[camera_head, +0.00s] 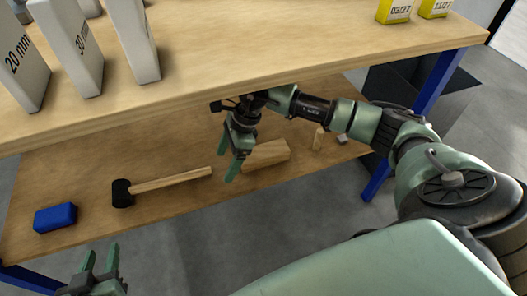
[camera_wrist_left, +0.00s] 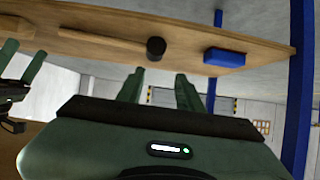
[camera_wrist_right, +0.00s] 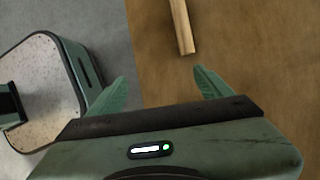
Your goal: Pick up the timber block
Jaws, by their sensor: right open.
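The timber block (camera_head: 268,153) is a light wooden piece lying on the lower shelf, right of the mallet in the head view. My right gripper (camera_head: 231,165) is open and empty. It points down just left of the block, close to its left end; I cannot tell the exact gap.
A mallet (camera_head: 170,182) and a blue box (camera_head: 55,217) lie left on the lower shelf (camera_head: 100,165). The upper tabletop (camera_head: 260,50) overhangs, carrying grey blocks (camera_head: 130,40) and yellow containers (camera_head: 394,10).

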